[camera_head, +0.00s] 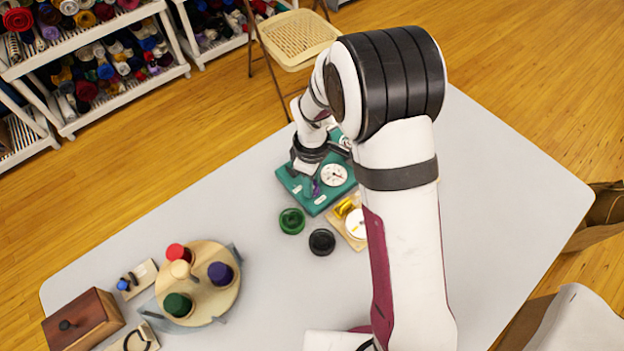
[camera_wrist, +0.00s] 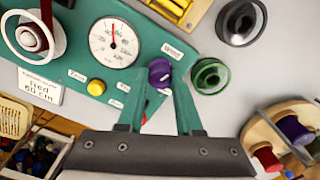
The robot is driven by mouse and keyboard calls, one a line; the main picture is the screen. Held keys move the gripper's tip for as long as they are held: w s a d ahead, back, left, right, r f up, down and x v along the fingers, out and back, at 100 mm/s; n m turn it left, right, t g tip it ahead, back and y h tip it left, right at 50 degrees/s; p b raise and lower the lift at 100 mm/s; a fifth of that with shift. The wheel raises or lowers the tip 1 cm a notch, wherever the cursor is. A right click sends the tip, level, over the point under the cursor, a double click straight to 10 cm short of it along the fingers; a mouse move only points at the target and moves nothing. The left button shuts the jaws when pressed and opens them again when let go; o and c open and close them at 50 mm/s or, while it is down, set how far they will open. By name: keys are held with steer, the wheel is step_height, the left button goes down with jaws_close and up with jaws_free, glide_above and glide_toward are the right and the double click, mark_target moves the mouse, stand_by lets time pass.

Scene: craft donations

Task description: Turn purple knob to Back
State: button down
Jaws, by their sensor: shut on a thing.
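The purple knob (camera_wrist: 159,71) sits on a teal panel (camera_wrist: 70,45) with a white dial gauge and small labels. In the head view the knob (camera_head: 316,188) shows only as a small purple patch beside my gripper (camera_head: 309,178). In the wrist view my gripper (camera_wrist: 161,82) has its two teal fingers on either side of the knob and is shut on it. A pale mark shows on the knob's face. A label (camera_wrist: 173,50) lies just above the knob, but its small print is hard to read, so I cannot tell which setting the knob points to.
The panel also carries the gauge (camera_wrist: 114,42), a yellow button (camera_wrist: 96,87) and a red-wound spool (camera_wrist: 32,37). A green ring-shaped piece (camera_head: 292,221) and a black one (camera_head: 321,242) lie close by. A round wooden stand (camera_head: 215,300) with spools is at left. The right table is clear.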

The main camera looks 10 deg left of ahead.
steer(key=m, duration=0.4)
steer(key=shift+m, duration=0.3)
steer(key=m, duration=1)
steer(key=shift+m, duration=2.6)
steer(key=c, duration=0.6)
jaws_free()
